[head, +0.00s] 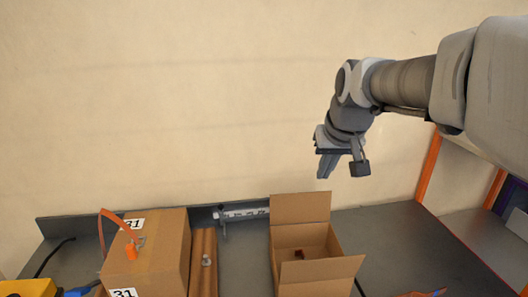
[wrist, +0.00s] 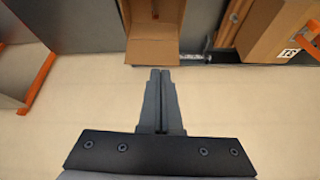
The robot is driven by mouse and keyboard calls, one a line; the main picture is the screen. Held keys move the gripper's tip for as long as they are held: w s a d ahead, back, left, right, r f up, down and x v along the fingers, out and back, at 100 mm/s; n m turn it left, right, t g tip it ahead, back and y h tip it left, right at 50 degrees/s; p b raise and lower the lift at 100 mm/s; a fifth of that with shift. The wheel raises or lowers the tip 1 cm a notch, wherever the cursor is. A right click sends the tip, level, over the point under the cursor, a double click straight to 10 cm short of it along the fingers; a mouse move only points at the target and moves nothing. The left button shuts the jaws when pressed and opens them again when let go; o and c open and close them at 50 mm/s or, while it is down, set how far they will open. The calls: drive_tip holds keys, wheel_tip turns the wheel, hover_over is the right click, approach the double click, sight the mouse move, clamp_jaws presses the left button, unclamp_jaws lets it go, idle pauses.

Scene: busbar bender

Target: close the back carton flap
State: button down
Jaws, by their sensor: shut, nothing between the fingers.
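The open carton (head: 287,240) stands on the grey bench in the head view. Its back flap (head: 300,208) stands up along the far edge, and a front flap (head: 322,269) sticks outward on the near side. A small reddish-brown item lies inside. My gripper (head: 324,175) is shut and empty, above and behind the carton, in front of the wall. In the wrist view the shut fingertips (wrist: 160,71) point at the back flap (wrist: 152,52), which appears just beyond them. I cannot tell the exact gap.
Brown bars (head: 203,258) lie between the cartons. The bench right of the open carton (head: 395,240) is mostly clear.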

drive_tip(key=w+f, duration=0.2)
drive_tip(key=w, duration=0.5)
drive_tip(key=w+f, duration=0.3)
drive_tip(key=w, duration=0.4)
drive_tip(key=b, duration=0.1)
hover_over(300, 198)
wheel_tip(300, 198, down, 9)
wheel_tip(300, 198, down, 9)
drive_tip(key=p, duration=0.1)
drive_tip(key=shift+w+r, duration=0.15)
drive_tip(key=shift+w, duration=0.3)
drive_tip(key=shift+s+b, duration=0.15)
drive_tip(key=shift+b, duration=0.45)
drive_tip(key=shift+s+t+b, duration=0.1)
drive_tip(key=shift+t+b, duration=0.2)
drive_tip(key=shift+s+b, duration=0.15)
drive_tip(key=shift+b, duration=0.2)
